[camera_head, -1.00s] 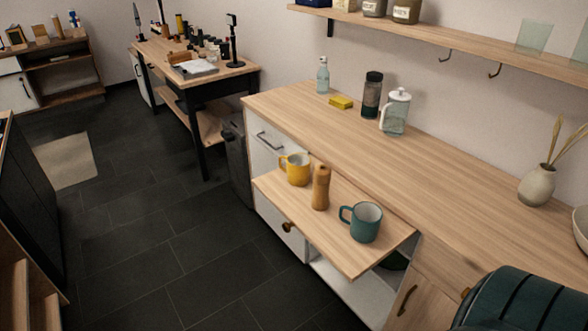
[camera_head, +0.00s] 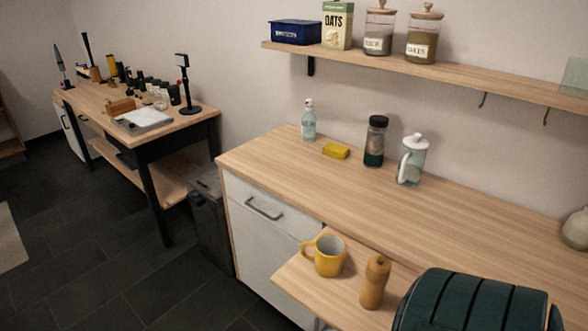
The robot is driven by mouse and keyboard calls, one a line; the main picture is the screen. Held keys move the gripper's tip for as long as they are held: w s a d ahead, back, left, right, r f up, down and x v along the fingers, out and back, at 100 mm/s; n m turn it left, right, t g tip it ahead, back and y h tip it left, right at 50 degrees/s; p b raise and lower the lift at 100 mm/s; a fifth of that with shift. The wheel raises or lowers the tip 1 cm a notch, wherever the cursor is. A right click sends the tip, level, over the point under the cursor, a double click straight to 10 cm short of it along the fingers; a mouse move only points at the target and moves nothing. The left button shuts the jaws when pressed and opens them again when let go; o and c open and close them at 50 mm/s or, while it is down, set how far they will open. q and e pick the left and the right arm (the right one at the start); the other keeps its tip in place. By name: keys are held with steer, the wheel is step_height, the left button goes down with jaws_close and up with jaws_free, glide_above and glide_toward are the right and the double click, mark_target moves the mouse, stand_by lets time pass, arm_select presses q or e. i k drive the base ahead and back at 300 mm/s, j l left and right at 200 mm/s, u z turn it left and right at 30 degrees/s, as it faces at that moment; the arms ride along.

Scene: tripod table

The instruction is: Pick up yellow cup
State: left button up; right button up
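The yellow cup (camera_head: 329,257) stands upright on a pull-out wooden board (camera_head: 300,277) below the counter. Its handle points left. A wooden pepper mill (camera_head: 375,283) stands just to the right of the cup, apart from it. Neither of my grippers is in view. The right part of the board is hidden behind a dark green ribbed object at the bottom right.
The dark green ribbed object (camera_head: 478,302) fills the bottom right. The counter (camera_head: 270,160) holds a spray bottle (camera_head: 309,121), yellow sponge (camera_head: 336,151), dark-lidded jar (camera_head: 375,141) and glass pitcher (camera_head: 412,160). A bin (camera_head: 208,220) stands left of the counter. Dark floor is open at left.

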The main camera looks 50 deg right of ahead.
mark_target(330, 249)
steer(key=i+j+z, duration=0.2)
steer(key=i, duration=1.2)
steer(key=i+z, duration=0.2)
steer(key=i, duration=1.55)
steer(key=z, duration=3.85)
